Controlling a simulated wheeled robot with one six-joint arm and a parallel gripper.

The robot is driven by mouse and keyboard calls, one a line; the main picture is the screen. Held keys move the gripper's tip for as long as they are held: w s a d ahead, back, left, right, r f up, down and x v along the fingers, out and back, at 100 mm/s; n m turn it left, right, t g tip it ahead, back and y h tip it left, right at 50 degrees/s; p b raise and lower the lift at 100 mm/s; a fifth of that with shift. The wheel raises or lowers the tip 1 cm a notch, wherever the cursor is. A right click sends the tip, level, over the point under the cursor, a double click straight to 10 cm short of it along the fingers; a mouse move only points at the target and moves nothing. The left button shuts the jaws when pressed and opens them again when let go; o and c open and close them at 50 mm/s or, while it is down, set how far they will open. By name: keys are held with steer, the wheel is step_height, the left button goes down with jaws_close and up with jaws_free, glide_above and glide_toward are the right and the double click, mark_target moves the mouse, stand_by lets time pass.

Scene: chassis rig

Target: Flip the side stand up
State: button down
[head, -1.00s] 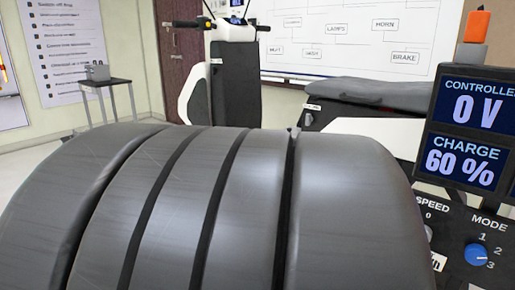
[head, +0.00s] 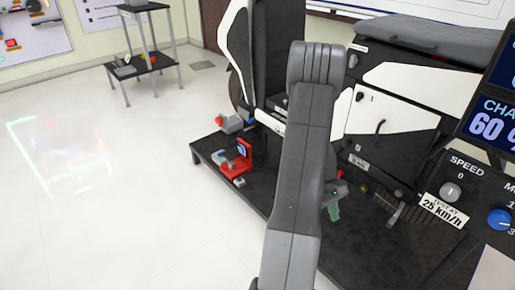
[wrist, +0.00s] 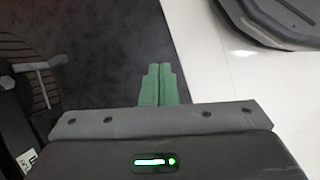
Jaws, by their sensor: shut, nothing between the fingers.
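A grey metal lever, which looks like the side stand (head: 395,213), slants down from the lower side of the scooter rig onto or just over the black platform in the head view. I cannot tell whether its foot touches the platform. A grey bar with a crosspiece, apparently the same stand (wrist: 47,72), shows at the left of the wrist view. My gripper (head: 334,212) has green fingers, partly hidden behind my arm, left of the stand. In the wrist view my gripper (wrist: 159,70) is shut and empty over the dark platform, apart from the stand.
The black platform (head: 345,258) carries the rig with white panels (head: 400,125). A red fixture (head: 240,163) stands at its left end. A control panel (head: 475,200) is at the right. The white floor (head: 130,215) at left is clear; a small table (head: 140,65) stands behind.

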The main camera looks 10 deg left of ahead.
steer(key=w+f+n+h+p, duration=0.1)
steer(key=w+f+n, duration=0.2)
steer(key=f, duration=0.5)
steer(key=w+f+n+h+p, duration=0.1)
steer(key=w+f+n, duration=0.2)
steer(key=f, duration=0.5)
steer(key=shift+f, duration=0.4)
steer(key=shift+w+a, duration=0.1)
